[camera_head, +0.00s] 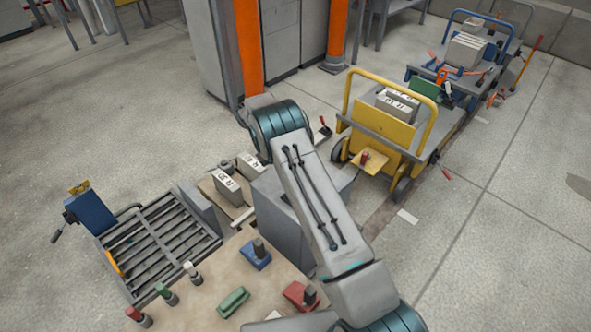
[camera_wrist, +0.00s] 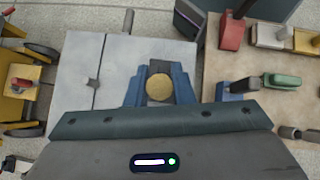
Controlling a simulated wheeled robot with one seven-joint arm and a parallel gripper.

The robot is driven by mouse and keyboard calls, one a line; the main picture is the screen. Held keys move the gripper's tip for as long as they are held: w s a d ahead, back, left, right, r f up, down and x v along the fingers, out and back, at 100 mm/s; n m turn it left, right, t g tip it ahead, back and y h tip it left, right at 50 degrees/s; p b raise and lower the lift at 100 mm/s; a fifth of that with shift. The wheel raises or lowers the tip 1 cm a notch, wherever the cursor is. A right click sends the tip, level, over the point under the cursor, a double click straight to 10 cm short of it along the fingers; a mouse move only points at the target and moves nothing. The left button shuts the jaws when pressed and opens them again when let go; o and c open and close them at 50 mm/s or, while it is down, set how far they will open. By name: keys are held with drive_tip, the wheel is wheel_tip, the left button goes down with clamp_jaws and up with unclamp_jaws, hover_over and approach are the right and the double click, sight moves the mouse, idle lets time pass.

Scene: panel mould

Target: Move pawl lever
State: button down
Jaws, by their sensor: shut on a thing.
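In the wrist view, my gripper (camera_wrist: 159,82) has its blue fingers closed about a round tan knob (camera_wrist: 160,88), seen end-on. The knob is over a flat grey block top (camera_wrist: 75,75); its stem is hidden, and I cannot tell whether it is the pawl lever's handle. In the head view, my arm hides the gripper and knob, and the grey block (camera_head: 272,205) shows beside the arm. A lever with a red grip (camera_head: 325,127) stands just beyond the arm.
A tan bench top (camera_head: 205,300) with blue, green and red blocks and several coloured pegs lies near. A slatted roller frame (camera_head: 160,245) with a blue box (camera_head: 91,214) stands left. A yellow cart (camera_head: 381,130) stands right. Open floor lies further right.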

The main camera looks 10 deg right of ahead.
drive_tip(key=shift+w+a+f+g+h+b, duration=0.3)
drive_tip(key=shift+w+a+g+h+b, duration=0.15)
drive_tip(key=shift+w+g+b, duration=0.3)
drive_tip(key=c, duration=1.3)
unclamp_jaws()
drive_tip(key=shift+o, duration=0.2)
drive_tip(key=s+d+r+p, duration=0.1)
drive_tip(key=s+d+r, duration=0.4)
drive_tip(key=d+r, duration=0.5)
drive_tip(key=shift+d+r+p, duration=0.25)
drive_tip(key=shift+r+p, duration=0.1)
drive_tip(key=shift+r, duration=0.2)
drive_tip(key=shift+s, duration=0.1)
